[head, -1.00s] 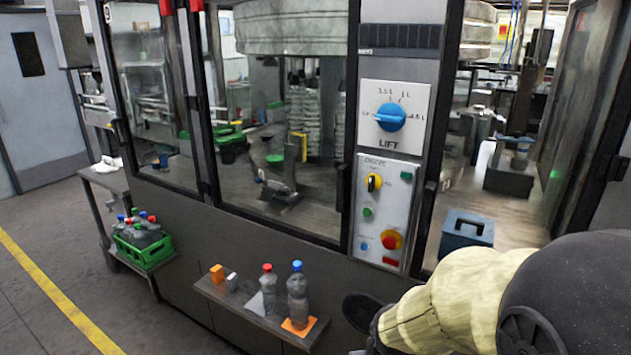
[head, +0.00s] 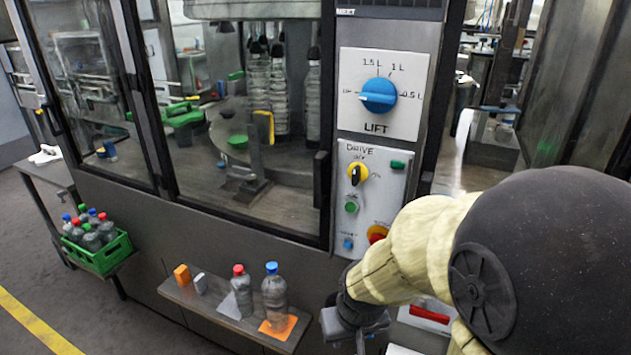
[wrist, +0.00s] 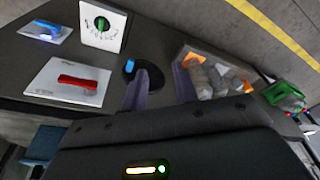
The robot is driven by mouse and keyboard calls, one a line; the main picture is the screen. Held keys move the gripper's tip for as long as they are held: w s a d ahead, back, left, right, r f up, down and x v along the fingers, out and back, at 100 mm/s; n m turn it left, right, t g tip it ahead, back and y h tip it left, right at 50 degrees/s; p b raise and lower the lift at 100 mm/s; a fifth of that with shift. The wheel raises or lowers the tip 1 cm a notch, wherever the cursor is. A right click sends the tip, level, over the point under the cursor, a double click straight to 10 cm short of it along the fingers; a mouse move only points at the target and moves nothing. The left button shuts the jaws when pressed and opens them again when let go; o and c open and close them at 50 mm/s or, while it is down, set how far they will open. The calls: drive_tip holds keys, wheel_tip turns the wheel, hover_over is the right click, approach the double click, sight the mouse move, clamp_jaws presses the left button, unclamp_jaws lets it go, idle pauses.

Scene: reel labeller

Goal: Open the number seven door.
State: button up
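Framed glass doors line the front of the machine in the head view. No number seven is readable on any of them, so I cannot tell which door it is. The middle glass door (head: 265,190) looks closed, with a dark handle (head: 320,180) at its right edge. Another glass door (head: 85,100) stands left of it, also apparently closed. My gripper (head: 349,330) is low in front of the machine, below the control panel and right of the bottle shelf, apart from the door handle. In the wrist view my gripper (wrist: 160,88) has its two fingers spread with nothing between them.
A LIFT panel with a blue knob (head: 378,95) and a DRIVE panel (head: 372,175) sit right of the middle door; my arm partly covers the lower one. A shelf (head: 215,310) with bottles juts out below the doors. A green bottle crate (head: 98,255) stands left. Floor is clear at far left.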

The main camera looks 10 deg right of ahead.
drive_tip(key=w+d+r+n+h+p, duration=0.3)
drive_tip(key=w+r+n+h+p, duration=0.25)
drive_tip(key=n+h, duration=0.8)
drive_tip(key=w+a+r+n+t+y+p, duration=0.2)
drive_tip(key=w+a+r+n+t, duration=0.8)
drive_tip(key=n, duration=0.5)
drive_tip(key=a+r+t+y, duration=0.1)
drive_tip(key=a+t, duration=0.1)
drive_tip(key=shift+a, duration=0.4)
